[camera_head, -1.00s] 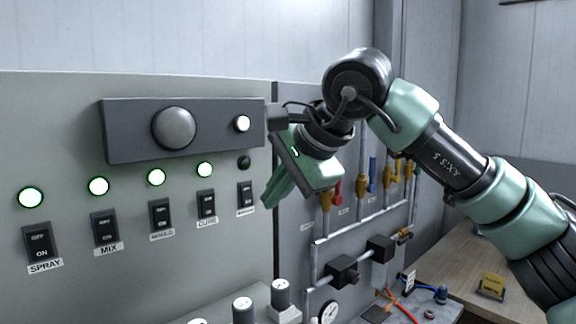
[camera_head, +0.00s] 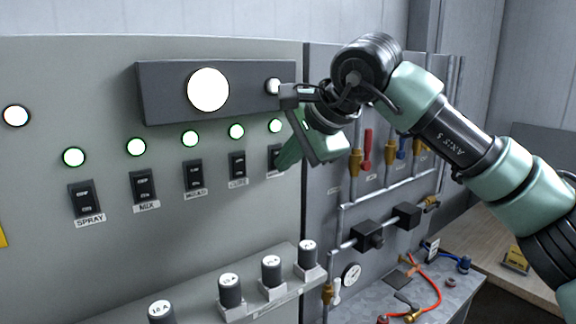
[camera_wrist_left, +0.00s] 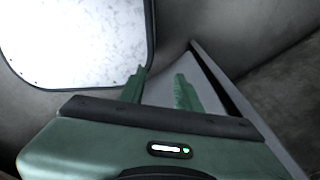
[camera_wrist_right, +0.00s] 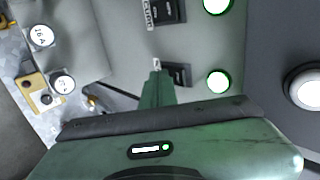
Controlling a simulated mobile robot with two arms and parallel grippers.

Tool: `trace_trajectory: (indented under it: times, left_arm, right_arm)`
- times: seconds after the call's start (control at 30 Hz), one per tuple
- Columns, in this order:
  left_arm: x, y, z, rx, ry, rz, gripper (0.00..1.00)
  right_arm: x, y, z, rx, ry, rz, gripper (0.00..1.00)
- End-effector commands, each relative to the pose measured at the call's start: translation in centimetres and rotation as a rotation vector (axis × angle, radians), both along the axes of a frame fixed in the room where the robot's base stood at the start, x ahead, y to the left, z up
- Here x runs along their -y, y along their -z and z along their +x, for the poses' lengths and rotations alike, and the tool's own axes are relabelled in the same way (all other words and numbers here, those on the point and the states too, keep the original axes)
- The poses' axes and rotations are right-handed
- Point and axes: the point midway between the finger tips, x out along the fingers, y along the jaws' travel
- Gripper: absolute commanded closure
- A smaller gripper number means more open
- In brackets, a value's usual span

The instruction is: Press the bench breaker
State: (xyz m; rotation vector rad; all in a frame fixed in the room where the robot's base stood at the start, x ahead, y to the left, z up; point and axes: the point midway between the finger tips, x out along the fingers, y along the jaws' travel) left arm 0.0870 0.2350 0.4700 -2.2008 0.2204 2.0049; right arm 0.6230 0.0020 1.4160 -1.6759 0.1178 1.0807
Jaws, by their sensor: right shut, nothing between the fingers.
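The bench breaker (camera_head: 274,155) is the rightmost black rocker switch in the row on the grey panel; its label is mostly covered by my right gripper. The lamp (camera_head: 275,126) above it glows green. My right gripper (camera_head: 284,163) is shut and empty, its tips at the lower right of this switch. In the right wrist view the shut tips (camera_wrist_right: 156,76) lie right beside the same switch (camera_wrist_right: 180,75); whether they touch it I cannot tell. My left gripper (camera_wrist_left: 160,88) shows only in its wrist view, fingers apart and empty.
Other switches, such as SPRAY (camera_head: 86,200) and CURE (camera_head: 237,166), stand left, with lit green lamps. A dark box (camera_head: 160,95) with a large glowing white lamp (camera_head: 208,90) juts out above. Black knobs (camera_head: 271,270) sit on a ledge below; pipes and valves (camera_head: 367,150) are at right.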

Motion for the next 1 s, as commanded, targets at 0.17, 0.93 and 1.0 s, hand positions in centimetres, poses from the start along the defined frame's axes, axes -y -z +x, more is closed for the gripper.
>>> trace_trajectory:
  times: [0.17, 0.93, 1.0]
  left_arm:
    - [0.0, -0.3, 0.0, 0.0, 0.0, 0.0, 0.67]
    - [-0.1, -1.6, 0.0, 0.0, 0.0, 0.001, 0.67]
    - [-0.1, -1.5, 0.0, 0.0, 0.0, 0.001, 0.67]
  right_arm:
    - [0.0, -0.2, 0.0, -0.002, 0.0, -0.001, 1.0]
    - [0.0, -1.8, 0.0, -0.002, 0.0, -0.001, 1.0]
    - [0.0, -1.8, -0.1, -0.002, 0.0, -0.001, 1.0]
